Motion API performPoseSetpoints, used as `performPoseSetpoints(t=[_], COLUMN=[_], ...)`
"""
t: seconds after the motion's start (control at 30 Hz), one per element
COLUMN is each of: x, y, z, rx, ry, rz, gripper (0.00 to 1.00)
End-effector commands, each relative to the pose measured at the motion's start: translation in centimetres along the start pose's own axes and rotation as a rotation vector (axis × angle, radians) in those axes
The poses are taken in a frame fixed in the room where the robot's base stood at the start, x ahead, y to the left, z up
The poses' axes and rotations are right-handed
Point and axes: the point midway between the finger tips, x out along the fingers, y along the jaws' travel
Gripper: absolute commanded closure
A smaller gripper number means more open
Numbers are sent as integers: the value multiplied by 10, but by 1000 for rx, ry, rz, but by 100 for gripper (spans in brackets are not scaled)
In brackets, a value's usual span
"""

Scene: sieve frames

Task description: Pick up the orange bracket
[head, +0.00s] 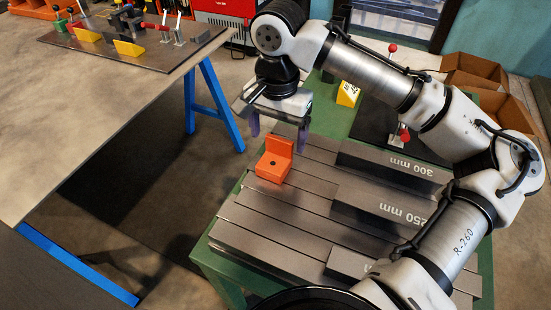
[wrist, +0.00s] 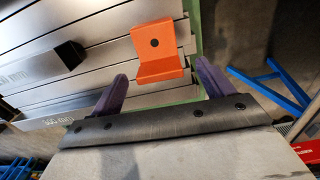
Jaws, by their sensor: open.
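The orange bracket (head: 274,163) is an L-shaped piece with a dark hole in its flat part. It rests on the slotted grey metal plate (head: 265,220), near its left edge, with its upright part toward the back. My gripper (head: 278,137) is open and empty, with two purple fingers pointing down, above and behind the bracket in the head view. In the wrist view the bracket (wrist: 158,50) lies beyond the fingertips, between their lines and apart from them. My gripper also shows there (wrist: 160,88), its fingers spread wide.
Dark grey blocks marked 300 mm (head: 390,171) and 250 mm (head: 375,210) lie on the plate right of the bracket. A yellow block (head: 347,94) stands behind. A separate table (head: 110,110) with clamps is at left, with a floor gap between. Cardboard boxes (head: 480,72) stand at back right.

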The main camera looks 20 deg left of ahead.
Motion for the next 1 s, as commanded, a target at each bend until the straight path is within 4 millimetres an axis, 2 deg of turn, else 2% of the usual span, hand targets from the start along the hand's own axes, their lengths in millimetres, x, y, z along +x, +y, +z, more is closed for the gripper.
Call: performPoseSetpoints(t=[0.17, 0.4, 0.7, 1.0], x=[14, 48, 54, 54], y=[2, 2, 2, 2], z=[0, 0, 0, 0], rx=[0, 0, -1, -1], ry=[-2, -1, 0, 0], rz=[1, 0, -1, -1], gripper=[20, 20, 20, 59])
